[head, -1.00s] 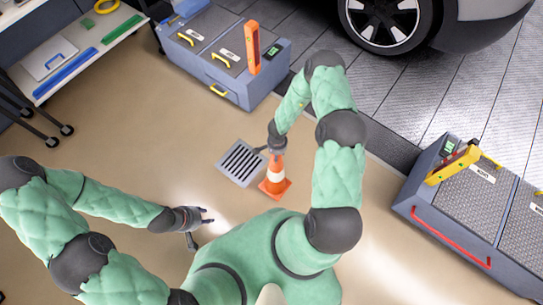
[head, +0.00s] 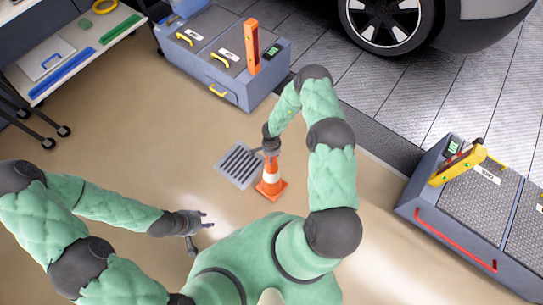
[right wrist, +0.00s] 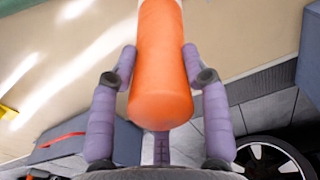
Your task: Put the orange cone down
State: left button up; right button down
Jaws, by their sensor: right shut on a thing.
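The orange cone (head: 270,182) with a white band stands upright at the right edge of the floor drain grate (head: 240,165) in the head view. I cannot tell whether its base touches the floor. My right gripper (head: 271,152) is above the cone and shut on its top. In the right wrist view the fingers of the right gripper (right wrist: 160,60) press on both sides of the orange cone tip (right wrist: 162,75). My left gripper (head: 208,220) is empty, its fingers apart, low over the floor at the left.
A grey-blue box (head: 225,85) with yellow handles stands at the back. Another box (head: 430,215) with a red handle stands at the right. A car wheel (head: 385,20) is at the top. A white shelf cart (head: 75,60) is at the upper left. The beige floor between is clear.

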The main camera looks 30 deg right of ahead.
jog(key=c, duration=0.6)
grip_release()
jog(key=shift+f, duration=0.15)
notch_tip(320, 180, up, 11)
jog(key=p, duration=0.4)
jog(key=shift+f+p, duration=0.1)
jog(key=shift+p, duration=0.25)
jog(key=shift+a+r+p, duration=0.1)
jog(key=shift+r+p, duration=0.25)
jog(key=shift+r, duration=0.45)
jog(key=s+a+r+n+y, duration=0.2)
jog(key=s+a+r+n, duration=0.2)
jog(key=s+a, duration=0.4)
jog(key=s+a+r+n+y, duration=0.2)
jog(key=s+a+r+n, duration=0.3)
jog(key=s+a+n, duration=0.2)
jog(key=s+a, duration=0.2)
jog(key=a, duration=0.1)
jog(key=shift+r, duration=0.25)
